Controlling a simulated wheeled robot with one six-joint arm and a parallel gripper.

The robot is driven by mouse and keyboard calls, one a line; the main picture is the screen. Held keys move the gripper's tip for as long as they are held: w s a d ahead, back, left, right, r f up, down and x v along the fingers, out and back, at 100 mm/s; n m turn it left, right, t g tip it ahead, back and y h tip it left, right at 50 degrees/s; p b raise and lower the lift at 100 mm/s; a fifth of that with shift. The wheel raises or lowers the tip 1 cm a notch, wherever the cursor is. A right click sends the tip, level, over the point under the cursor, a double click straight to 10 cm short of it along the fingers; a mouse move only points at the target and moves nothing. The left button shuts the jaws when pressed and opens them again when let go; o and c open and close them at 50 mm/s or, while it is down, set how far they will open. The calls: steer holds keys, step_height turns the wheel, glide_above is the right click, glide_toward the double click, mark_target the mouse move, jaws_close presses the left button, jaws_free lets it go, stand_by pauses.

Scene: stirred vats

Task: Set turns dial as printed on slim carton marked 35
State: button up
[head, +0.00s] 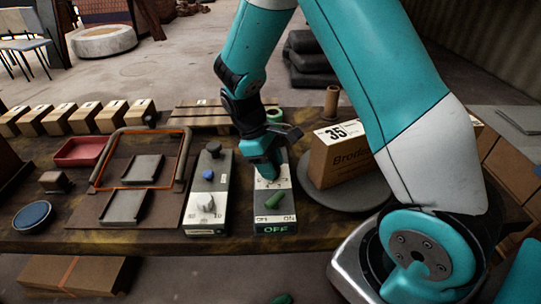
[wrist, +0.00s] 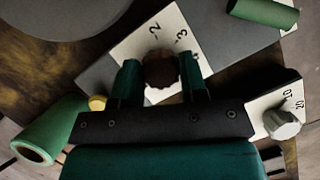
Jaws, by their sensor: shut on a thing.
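The slim carton marked 35 (head: 333,160) is brown with a white top band, and stands on a round grey plate (head: 312,192). Its front reads "Brod…", and my arm hides the rest. My gripper (head: 264,176) is over the grey and white control box (head: 275,205). The wrist view shows its fingers shut on a dark round dial knob (wrist: 161,70). Around the knob is a white scale (wrist: 141,52) where 2, 3 and 4 show. The knob's pointer cannot be made out. No turns figure can be read on the carton.
A red tray (head: 81,152) and several small boxes lie farther left.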

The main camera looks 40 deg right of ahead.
steer(key=m+y+p, duration=0.1)
steer(key=m, duration=0.1)
steer(key=m+y+p, duration=0.1)
steer(key=m+p, duration=0.1)
steer(key=m, duration=0.1)
steer(key=shift+w+d+r+m, duration=0.1)
steer(key=shift+d+r+m, duration=0.1)
steer(key=shift+m, duration=0.1)
steer(key=m+y+p, duration=0.2)
steer(key=m, duration=0.2)
steer(key=shift+f+m+p, duration=0.1)
steer(key=shift+m+p, duration=0.3)
steer(key=shift+m, duration=0.3)
steer(key=o, duration=0.9)
steer(key=v, duration=1.7)
steer(key=shift+w+d, duration=0.15)
